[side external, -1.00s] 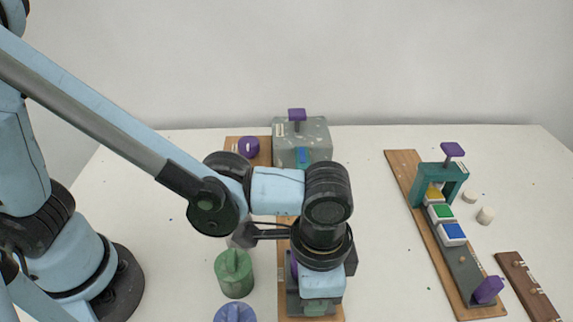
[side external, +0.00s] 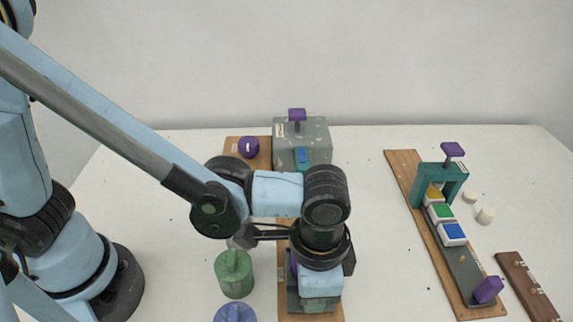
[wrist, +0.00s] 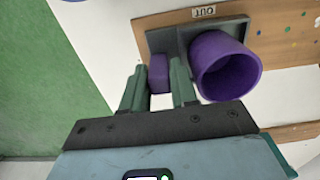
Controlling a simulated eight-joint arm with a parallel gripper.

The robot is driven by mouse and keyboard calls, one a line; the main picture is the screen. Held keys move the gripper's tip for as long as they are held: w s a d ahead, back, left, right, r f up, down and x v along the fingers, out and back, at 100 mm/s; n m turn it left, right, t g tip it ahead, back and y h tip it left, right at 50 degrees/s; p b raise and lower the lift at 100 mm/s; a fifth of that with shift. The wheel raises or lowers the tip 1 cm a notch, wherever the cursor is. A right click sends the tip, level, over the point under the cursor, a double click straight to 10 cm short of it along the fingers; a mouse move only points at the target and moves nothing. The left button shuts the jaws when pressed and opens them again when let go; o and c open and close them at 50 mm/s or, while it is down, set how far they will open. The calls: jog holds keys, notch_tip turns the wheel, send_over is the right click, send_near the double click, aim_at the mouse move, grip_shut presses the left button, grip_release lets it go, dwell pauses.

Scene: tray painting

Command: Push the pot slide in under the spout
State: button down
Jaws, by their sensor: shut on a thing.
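The pot slide (wrist: 186,38) is a grey plate with a purple handle (wrist: 158,72) and a round purple pot (wrist: 226,66) standing on it. My gripper (wrist: 158,92) is shut on the handle, one green finger on each side, with the pot just right of the fingers. In the side view the slide (side external: 325,306) is at the near end of its wooden board (side external: 284,232), mostly hidden under my wrist. A grey box (side external: 315,134) with a purple T-handle (side external: 297,114) and a blue spout-like part (side external: 302,157) stands at the board's far end.
A purple knob (side external: 249,147) sits left of the box. A green lidded jar (side external: 234,273) and a blue one (side external: 235,312) stand close left of the slide. A teal press (side external: 441,184) with coloured blocks stands on a board at right. Table between the boards is clear.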

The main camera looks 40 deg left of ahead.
jog(key=w+a, duration=0.6)
jog(key=shift+w+a, duration=0.2)
jog(key=shift+w, duration=0.1)
jog(key=c, duration=1.2)
grip_release()
jog(key=shift+c, duration=0.2)
notch_tip(320, 180, up, 12)
jog(key=shift+o, duration=0.2)
